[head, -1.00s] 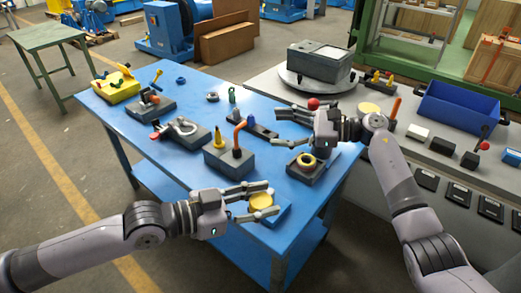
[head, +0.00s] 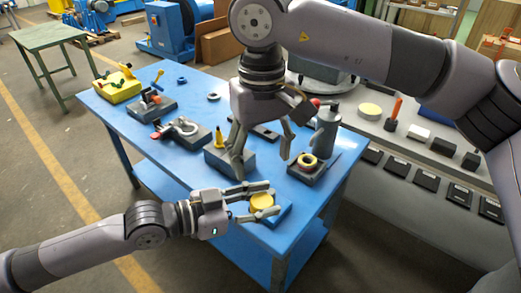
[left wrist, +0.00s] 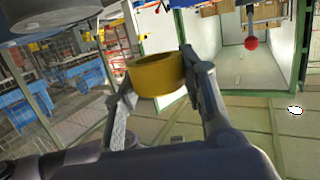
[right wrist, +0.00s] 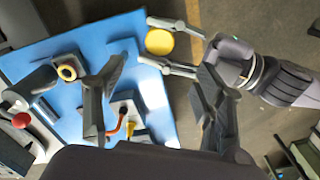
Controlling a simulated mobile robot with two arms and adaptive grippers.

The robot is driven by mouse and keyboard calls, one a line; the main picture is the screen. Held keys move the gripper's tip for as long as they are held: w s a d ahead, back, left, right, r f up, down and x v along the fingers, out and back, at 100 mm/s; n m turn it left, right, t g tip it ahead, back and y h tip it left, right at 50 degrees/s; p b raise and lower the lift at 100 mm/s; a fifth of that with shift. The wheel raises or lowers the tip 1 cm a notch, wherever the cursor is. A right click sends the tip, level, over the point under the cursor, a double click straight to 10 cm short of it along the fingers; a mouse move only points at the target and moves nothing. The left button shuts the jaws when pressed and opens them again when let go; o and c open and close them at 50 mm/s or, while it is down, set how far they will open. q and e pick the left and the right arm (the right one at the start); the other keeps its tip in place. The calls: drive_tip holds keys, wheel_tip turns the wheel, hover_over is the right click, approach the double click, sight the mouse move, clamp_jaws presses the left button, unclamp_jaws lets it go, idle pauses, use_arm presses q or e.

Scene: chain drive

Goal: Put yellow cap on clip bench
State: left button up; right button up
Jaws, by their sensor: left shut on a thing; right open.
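The yellow cap (head: 262,201) is a short round piece between the fingers of my left gripper (head: 262,199), over the table's near right corner. My left gripper is shut on it; the left wrist view shows the cap (left wrist: 157,74) gripped at its sides. My right gripper (head: 262,160) is open and empty, pointing down above the dark block (head: 228,160) with a yellow cone. The right wrist view shows the orange hook (right wrist: 121,122) between and beyond its spread fingers, and the cap (right wrist: 160,42) off to one side. I cannot tell which fixture is the clip bench.
The blue table (head: 190,78) holds a yellow block (head: 118,88), a dark clamp fixture (head: 182,131) and a dark block with a yellow ring (head: 308,160). A grey counter with a pale yellow disc (head: 370,110) stands at right. My right arm hides part of the back.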

sight(261, 200)
wheel_tip(261, 200, down, 12)
drive_tip(key=shift+r, duration=0.2)
drive_tip(key=shift+c, duration=0.6)
drive_tip(key=c, duration=1.1)
use_arm(q)
drive_tip(key=o, duration=1.2)
